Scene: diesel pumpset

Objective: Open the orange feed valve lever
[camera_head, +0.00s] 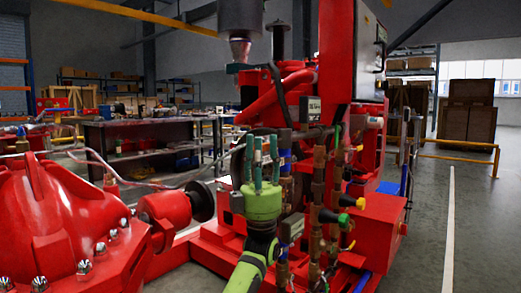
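My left gripper (263,160) is green with teal fingers and points upward in front of the red pumpset (330,75). Its fingers stand apart, with no object visible between them. Brass valves and pipes (318,185) stand upright just right of it. A small yellow handle (360,203) and a green knob (343,218) stick out from these pipes. I cannot pick out the orange feed valve lever with certainty; the gripper may hide part of that area. Contact between the fingers and the pipework cannot be told. My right gripper is not in view.
A large red bolted casing (75,215) fills the lower left. A dark workbench (150,135) stands behind it. Wooden crates (468,110) and a yellow rail (460,143) are at the back right. The grey floor (480,230) on the right is clear.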

